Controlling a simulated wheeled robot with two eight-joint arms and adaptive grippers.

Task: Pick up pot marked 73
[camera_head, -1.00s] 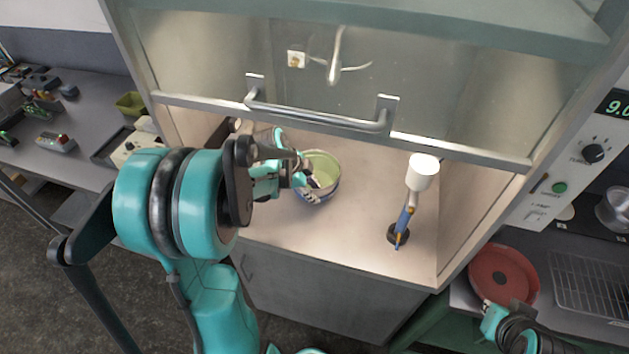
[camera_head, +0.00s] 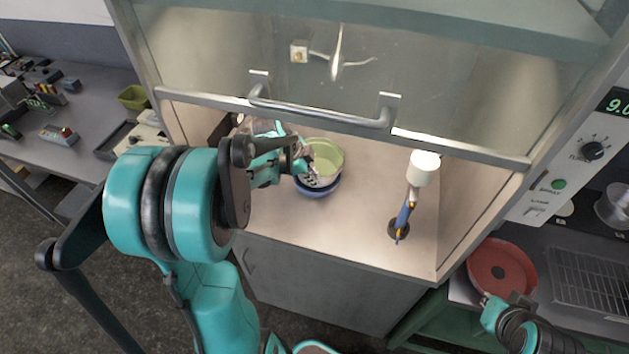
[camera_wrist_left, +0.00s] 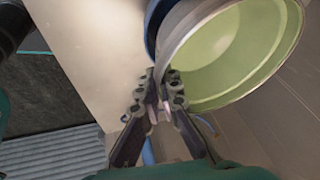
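The pot (camera_head: 326,158) has a pale green inside and a light outer wall; dark marks show on its front, but I cannot read a number. It is tilted above a blue bowl-like piece (camera_head: 319,191) inside the hood. My left gripper (camera_head: 306,172) is at the pot's left front rim. In the left wrist view, the fingers (camera_wrist_left: 165,85) close on the wall of the pot (camera_wrist_left: 225,60), with the blue piece (camera_wrist_left: 152,25) behind it. My right gripper (camera_head: 495,306) is at the lower right, apart from the pot; its fingers are unclear.
The hood's raised sash with its handle (camera_head: 320,114) crosses above my left arm. A blue stand with a white top (camera_head: 424,168) is right of the pot. A red round pan (camera_head: 501,268) and a wire rack (camera_head: 590,280) lie on the right counter. The hood floor between is clear.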

